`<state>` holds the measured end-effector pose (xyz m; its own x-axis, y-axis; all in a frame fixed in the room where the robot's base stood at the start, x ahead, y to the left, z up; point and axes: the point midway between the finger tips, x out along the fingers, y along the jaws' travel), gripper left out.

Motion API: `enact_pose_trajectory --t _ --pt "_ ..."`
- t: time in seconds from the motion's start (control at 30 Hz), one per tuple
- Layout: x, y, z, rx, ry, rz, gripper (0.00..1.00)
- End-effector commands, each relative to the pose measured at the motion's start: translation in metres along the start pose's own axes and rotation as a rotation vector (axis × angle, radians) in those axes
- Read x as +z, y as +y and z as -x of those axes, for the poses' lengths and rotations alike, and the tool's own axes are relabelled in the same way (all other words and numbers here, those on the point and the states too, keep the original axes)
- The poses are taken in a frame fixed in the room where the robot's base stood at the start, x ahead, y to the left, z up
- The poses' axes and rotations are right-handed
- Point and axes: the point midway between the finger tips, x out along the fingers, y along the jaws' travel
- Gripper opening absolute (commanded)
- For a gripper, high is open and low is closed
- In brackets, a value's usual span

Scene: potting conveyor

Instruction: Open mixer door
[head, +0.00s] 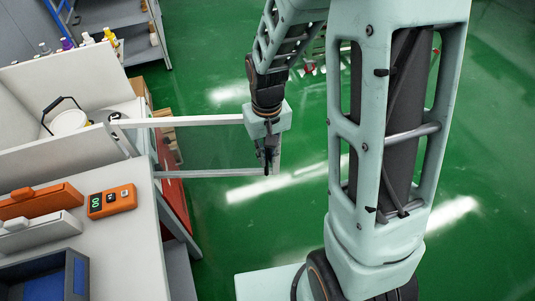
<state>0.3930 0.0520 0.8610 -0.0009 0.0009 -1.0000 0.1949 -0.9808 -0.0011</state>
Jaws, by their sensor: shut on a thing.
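The mixer (55,98) is a white box at the left, with a white bucket (70,122) with a dark handle inside it. Its door (185,122) is a pale frame with a see-through middle. The door stands swung out from the box over the green floor, its far upright at the right. My gripper (268,160) is at that far upright, pointing down, and is shut on the door's outer edge. The fingertips are small and dark, so the exact contact is hard to make out.
A white worktop (135,260) at the lower left carries an orange device (111,201) with a green display, an orange-and-white item (40,201) and a blue tray (45,280). Bottles (88,38) stand behind the mixer. A shelf (130,30) is farther back.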

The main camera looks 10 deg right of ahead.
Motion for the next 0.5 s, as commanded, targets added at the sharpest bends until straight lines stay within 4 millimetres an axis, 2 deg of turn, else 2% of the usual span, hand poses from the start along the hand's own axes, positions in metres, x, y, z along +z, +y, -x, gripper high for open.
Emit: enact_pose_trajectory --t 0.03,0.07,0.2,0.5 --pt "-0.0012 -0.0031 0.0009 -0.002 0.002 0.008 0.00" --pt "-0.0012 -0.0031 0.0009 -0.002 0.002 0.008 0.14" --pt "-0.0011 -0.0025 0.0007 -0.002 0.002 0.006 0.27" --pt "-0.0008 -0.0010 0.0023 -0.001 0.002 0.002 0.27"
